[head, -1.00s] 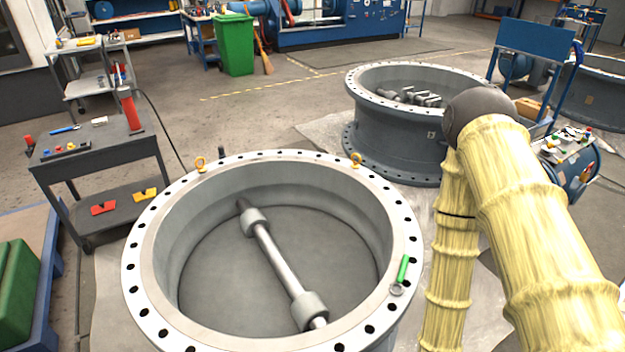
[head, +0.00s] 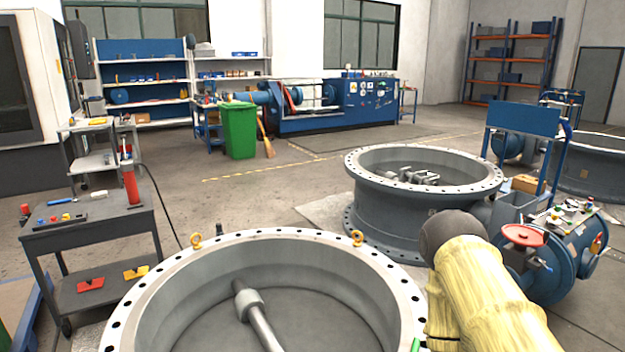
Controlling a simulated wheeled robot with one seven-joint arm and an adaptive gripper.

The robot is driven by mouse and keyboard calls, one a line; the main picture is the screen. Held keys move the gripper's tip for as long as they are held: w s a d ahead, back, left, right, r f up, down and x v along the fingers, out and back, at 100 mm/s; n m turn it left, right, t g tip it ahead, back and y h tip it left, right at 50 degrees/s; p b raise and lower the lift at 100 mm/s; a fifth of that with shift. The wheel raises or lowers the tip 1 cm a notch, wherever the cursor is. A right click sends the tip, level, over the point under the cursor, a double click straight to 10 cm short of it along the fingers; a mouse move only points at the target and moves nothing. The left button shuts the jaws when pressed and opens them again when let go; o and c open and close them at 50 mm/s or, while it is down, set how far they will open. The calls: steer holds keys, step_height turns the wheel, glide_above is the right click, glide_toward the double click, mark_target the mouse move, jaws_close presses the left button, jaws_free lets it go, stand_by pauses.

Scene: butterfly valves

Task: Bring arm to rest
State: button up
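My arm (head: 480,300), in a yellow sleeve with a dark grey joint, shows at the lower right of the head view. It is folded at the right side of the near valve body (head: 135,298). My gripper is out of the picture, so its state and anything in it are hidden. The near valve body is a large grey flanged ring with a shaft (head: 255,318) across its inside. Its lower part is cut off by the picture's bottom edge. A green piece (head: 416,345) just shows at its right rim, beside my arm.
A second valve body (head: 395,215) stands behind my arm. A blue cylindrical unit with a red handwheel (head: 525,235) is close on the right. A dark tool cart (head: 90,235) stands on the left. A green bin (head: 239,130) stands farther back. Open floor lies in the middle.

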step_height(320, 180, up, 11)
steer(key=p, duration=1.1)
steer(key=shift+f, duration=0.2)
stand_by(1.2)
